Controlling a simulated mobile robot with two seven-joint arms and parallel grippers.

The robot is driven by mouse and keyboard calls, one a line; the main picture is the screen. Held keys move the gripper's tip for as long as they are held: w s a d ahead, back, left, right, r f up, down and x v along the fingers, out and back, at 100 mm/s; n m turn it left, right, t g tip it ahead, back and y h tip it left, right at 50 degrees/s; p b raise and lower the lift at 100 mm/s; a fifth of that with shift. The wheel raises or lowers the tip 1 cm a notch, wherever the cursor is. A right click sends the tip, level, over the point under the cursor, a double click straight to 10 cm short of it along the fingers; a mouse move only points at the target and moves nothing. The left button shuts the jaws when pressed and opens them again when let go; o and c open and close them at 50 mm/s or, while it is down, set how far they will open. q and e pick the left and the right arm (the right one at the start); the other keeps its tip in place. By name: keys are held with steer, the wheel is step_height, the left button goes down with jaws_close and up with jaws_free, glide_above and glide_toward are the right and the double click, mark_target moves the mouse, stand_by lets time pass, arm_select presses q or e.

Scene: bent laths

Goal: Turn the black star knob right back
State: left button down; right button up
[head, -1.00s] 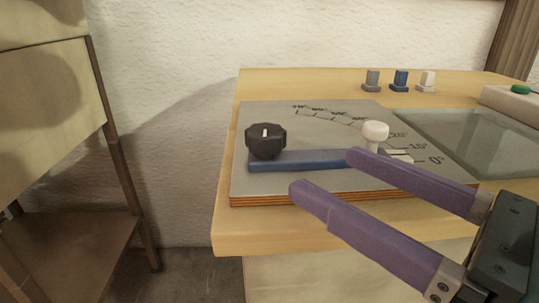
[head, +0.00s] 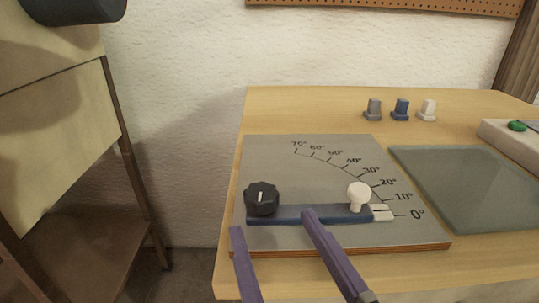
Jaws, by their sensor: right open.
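The black star knob (head: 262,199) sits at the left end of a blue bar (head: 290,215) on a grey board (head: 310,170). A white line on its top points roughly away from me. A white round knob (head: 358,194) stands near the bar's right end. A white pointer (head: 381,212) at that end lies by the 0° mark of the printed angle scale. My right gripper (head: 272,222) is open, its two purple fingers reaching up from the bottom. Its fingertips are in front of the black knob and the bar in the picture. My left gripper is not in view.
Three small blocks, grey (head: 373,110), blue (head: 400,110) and white (head: 428,111), stand at the back of the wooden table (head: 300,110). A greenish-grey mat (head: 465,185) lies right of the board. A pale box with a green button (head: 517,126) is at far right. A cabinet stands left.

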mark_target(267, 209)
steer(key=x, duration=0.7)
steer(key=shift+f, duration=0.1)
steer(key=shift+s, duration=0.1)
steer(key=shift+c, duration=0.4)
jaws_close()
